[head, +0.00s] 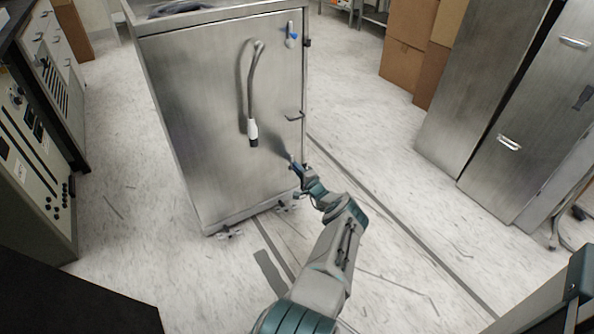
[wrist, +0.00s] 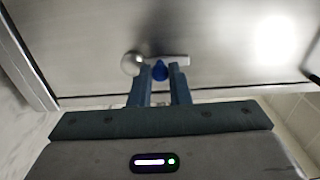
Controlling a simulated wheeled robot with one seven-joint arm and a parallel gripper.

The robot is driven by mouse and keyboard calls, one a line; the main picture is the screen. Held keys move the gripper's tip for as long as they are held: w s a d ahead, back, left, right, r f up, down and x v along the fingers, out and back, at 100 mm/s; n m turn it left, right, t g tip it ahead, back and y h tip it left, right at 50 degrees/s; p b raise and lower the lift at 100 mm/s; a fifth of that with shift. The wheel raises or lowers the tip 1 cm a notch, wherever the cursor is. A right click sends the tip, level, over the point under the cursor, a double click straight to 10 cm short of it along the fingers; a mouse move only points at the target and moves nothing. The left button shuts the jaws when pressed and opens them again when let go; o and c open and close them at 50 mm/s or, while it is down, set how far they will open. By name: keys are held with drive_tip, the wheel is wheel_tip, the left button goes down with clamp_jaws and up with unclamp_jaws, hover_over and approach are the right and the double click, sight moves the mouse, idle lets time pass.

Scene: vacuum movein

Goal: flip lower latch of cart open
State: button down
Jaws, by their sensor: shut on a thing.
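The metal cart (head: 200,110) stands upright with its door facing me. My gripper (head: 293,163) is at the lower right part of this door. In the wrist view my gripper (wrist: 160,75) has its two blue fingers on either side of the blue piece of the lower latch (wrist: 160,70), shut on it. A round silver part (wrist: 131,63) and a pale bar show beside the blue piece. In the head view the lower latch is mostly hidden by my gripper. The upper latch (head: 291,36), blue on a pale plate, sits near the door's top right.
A hose with a white nozzle (head: 253,131) hangs on the door, and a small handle (head: 294,116) sits at its right edge. A control console (head: 35,165) stands at the left. Metal cabinets (head: 490,100) and cardboard boxes (head: 405,45) stand at the right. The floor between is open.

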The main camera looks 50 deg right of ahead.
drive_tip(key=shift+w+a, duration=0.15)
drive_tip(key=c, duration=1.4)
unclamp_jaws()
drive_tip(key=shift+w+a, duration=0.1)
drive_tip(key=shift+o, duration=0.2)
drive_tip(key=p+v, duration=0.7)
drive_tip(key=v, duration=0.7)
